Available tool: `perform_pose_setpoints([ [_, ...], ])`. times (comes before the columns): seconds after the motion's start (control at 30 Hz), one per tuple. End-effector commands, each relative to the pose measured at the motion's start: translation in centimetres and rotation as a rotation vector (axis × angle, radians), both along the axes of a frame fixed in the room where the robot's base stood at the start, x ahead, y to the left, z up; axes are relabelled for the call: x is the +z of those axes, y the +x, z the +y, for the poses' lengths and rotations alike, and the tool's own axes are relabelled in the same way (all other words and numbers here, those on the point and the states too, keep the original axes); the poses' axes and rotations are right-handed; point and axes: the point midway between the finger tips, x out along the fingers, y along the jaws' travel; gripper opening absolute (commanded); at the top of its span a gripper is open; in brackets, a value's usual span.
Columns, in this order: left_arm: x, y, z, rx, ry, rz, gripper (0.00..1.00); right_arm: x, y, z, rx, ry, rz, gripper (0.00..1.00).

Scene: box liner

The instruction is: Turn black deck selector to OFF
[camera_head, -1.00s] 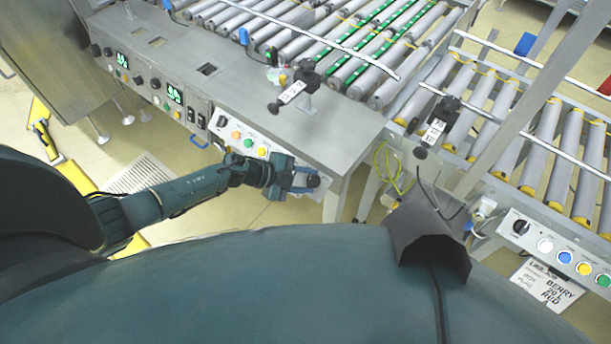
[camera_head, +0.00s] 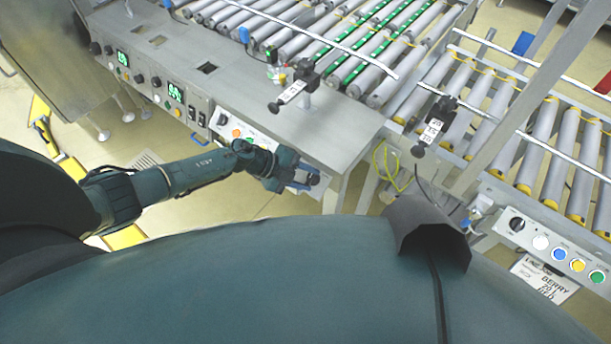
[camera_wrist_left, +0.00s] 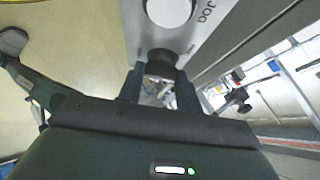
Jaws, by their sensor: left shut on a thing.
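A black selector knob (camera_wrist_left: 162,58) sits on the grey panel face (camera_wrist_left: 208,40) in the left wrist view, between the tips of my two fingers. My left gripper (camera_head: 305,180) is shut on this knob, with one finger on each side. The knob's pointer and its position marks cannot be read. A round white part (camera_wrist_left: 170,10) is on the panel near the knob. My right gripper is not in view.
A second panel at the right carries another black knob (camera_head: 517,224) and several coloured buttons (camera_head: 559,254). A paper sign (camera_head: 545,278) hangs below it. Roller conveyors (camera_head: 400,50) lie behind the steel deck (camera_head: 330,120). Yellow cables (camera_head: 385,165) hang beside the leg.

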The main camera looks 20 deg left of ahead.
Motion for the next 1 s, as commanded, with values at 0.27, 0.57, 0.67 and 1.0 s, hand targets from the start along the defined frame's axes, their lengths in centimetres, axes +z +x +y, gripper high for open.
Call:
perform_pose_setpoints([
  [0.27,0.0,0.0,0.0,0.001,0.0,-0.001,0.53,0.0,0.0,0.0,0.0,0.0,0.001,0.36],
  [0.57,0.1,0.1,-0.1,0.002,-0.002,-0.003,0.56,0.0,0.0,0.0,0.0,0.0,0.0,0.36],
  [0.67,0.2,0.2,-0.1,0.003,-0.002,-0.003,0.56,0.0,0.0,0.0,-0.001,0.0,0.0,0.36],
  [1.0,-0.3,0.0,-0.1,0.102,-0.086,0.026,0.56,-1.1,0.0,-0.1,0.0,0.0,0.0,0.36],
])
